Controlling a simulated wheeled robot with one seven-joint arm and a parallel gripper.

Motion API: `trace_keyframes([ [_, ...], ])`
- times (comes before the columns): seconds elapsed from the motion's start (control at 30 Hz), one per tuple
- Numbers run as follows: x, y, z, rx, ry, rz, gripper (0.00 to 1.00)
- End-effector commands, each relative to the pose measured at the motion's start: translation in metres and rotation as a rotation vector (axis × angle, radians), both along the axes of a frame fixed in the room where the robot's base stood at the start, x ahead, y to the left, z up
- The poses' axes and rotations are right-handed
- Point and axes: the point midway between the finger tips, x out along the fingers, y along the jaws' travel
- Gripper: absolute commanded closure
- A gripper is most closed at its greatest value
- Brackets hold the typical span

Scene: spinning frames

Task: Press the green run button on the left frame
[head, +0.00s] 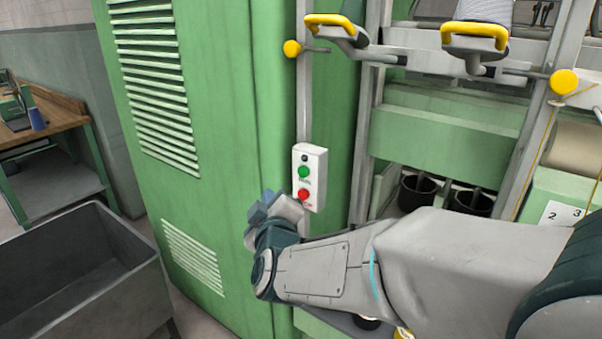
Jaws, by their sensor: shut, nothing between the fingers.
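The green run button (303,172) is on a white control box (315,190), above a red button (303,195). The box is mounted on a grey upright at the edge of the green cabinet. My arm reaches in from the right, and my gripper (268,200) is just left of and below the box. The gripper looks blocky and shut, with nothing seen in it. The green button is in clear view and apart from the gripper. Whether the gripper touches the box's lower left side I cannot tell.
A grey bin (75,270) stands at lower left, beside a wooden workbench (45,120). Yellow handles (474,35) and yellow knobs (564,82) stick out above the box. Black cans (417,190) stand behind the arm. The cabinet front (225,110) is flat and vented.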

Motion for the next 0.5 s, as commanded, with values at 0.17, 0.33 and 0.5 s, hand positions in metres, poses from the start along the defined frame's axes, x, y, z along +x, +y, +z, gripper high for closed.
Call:
trace_keyframes([
  [0.17,0.014,-0.011,-0.003,0.003,0.000,-0.003,1.00],
  [0.33,0.033,-0.026,-0.005,0.004,0.000,-0.004,1.00],
  [0.5,0.051,-0.041,-0.004,0.002,0.000,-0.003,1.00],
])
